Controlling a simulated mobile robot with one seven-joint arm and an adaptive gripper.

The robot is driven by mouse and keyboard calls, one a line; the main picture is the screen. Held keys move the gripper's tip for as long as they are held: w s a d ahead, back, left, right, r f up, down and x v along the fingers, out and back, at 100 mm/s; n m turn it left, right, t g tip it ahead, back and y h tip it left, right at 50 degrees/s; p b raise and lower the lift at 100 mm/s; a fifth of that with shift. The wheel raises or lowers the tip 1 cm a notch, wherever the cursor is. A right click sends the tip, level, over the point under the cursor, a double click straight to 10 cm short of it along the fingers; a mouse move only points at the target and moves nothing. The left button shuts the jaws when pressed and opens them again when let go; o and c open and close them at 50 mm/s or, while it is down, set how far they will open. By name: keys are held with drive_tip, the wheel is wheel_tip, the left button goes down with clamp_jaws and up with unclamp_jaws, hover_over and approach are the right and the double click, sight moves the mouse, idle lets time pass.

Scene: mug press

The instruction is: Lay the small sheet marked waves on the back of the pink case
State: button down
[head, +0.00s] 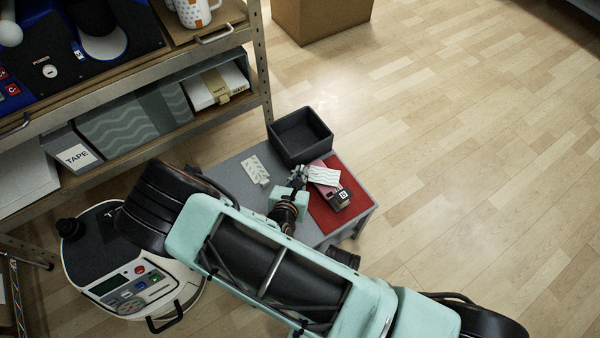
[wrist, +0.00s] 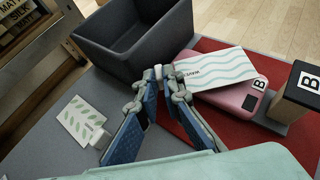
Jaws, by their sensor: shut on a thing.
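The small sheet marked waves (wrist: 217,70) is white with green wavy lines. It also shows in the head view (head: 324,175). My gripper (wrist: 165,72) is shut on its left end; in the head view my gripper (head: 300,174) is at the sheet's left edge. The sheet lies over the upper left of the pink case (wrist: 237,96), covering much of it; I cannot tell whether they touch. The case rests on the red mat (wrist: 207,45), with a B label at its right end.
An open dark bin (head: 300,136) stands behind. A leaf-patterned sheet (wrist: 80,121) lies on the grey tabletop (head: 228,169) at left. A shelf with boxes (head: 135,115) is further left.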

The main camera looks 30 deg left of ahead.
drive_tip(key=shift+f+b, duration=0.4)
drive_tip(key=shift+f, duration=0.15)
drive_tip(key=c, duration=2)
unclamp_jaws()
drive_tip(key=shift+s, duration=0.1)
drive_tip(key=v, duration=1.1)
drive_tip(key=shift+s+d+r, duration=0.15)
drive_tip(key=shift+s, duration=0.2)
